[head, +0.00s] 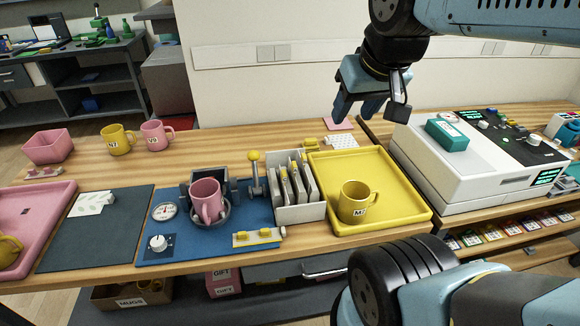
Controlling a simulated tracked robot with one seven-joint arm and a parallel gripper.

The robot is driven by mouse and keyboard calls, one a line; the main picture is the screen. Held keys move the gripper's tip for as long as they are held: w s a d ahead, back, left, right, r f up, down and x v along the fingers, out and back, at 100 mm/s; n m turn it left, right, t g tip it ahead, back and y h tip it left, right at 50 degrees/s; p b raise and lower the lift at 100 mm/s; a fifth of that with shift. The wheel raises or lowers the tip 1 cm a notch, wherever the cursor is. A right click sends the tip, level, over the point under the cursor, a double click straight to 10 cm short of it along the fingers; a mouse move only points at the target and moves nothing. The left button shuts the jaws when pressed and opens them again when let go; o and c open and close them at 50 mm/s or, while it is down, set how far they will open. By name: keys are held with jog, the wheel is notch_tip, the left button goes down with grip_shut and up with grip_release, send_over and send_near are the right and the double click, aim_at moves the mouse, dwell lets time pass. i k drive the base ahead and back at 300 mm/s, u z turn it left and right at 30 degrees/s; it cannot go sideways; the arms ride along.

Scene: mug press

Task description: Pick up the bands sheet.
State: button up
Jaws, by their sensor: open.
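I cannot make out for certain which sheet is the bands sheet. A pale sheet with a leaf-like print (92,203) lies on the dark mat at the left. A white dotted sheet (343,141) lies at the back, behind the yellow tray, with a small pink sheet (338,124) near it. A white divided rack (300,213) holds several upright grey plates with yellow tabs. My gripper (371,108) hangs open and empty at the upper right, above and behind the yellow tray.
A yellow tray (421,213) carries a yellow mug (357,202). A pink mug (206,199) sits in the press on the blue mat (178,250). A large white machine (440,168) stands at right, a teal box on top. Two mugs and a pink bin stand at back left.

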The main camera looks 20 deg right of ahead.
aim_at(292, 167)
jog(key=u, duration=1.15)
jog(key=i, duration=0.1)
jog(key=z, duration=2.95)
jog(key=k, duration=1.2)
jog(key=u, duration=1.7)
jog(key=i, duration=0.5)
jog(key=z, duration=0.1)
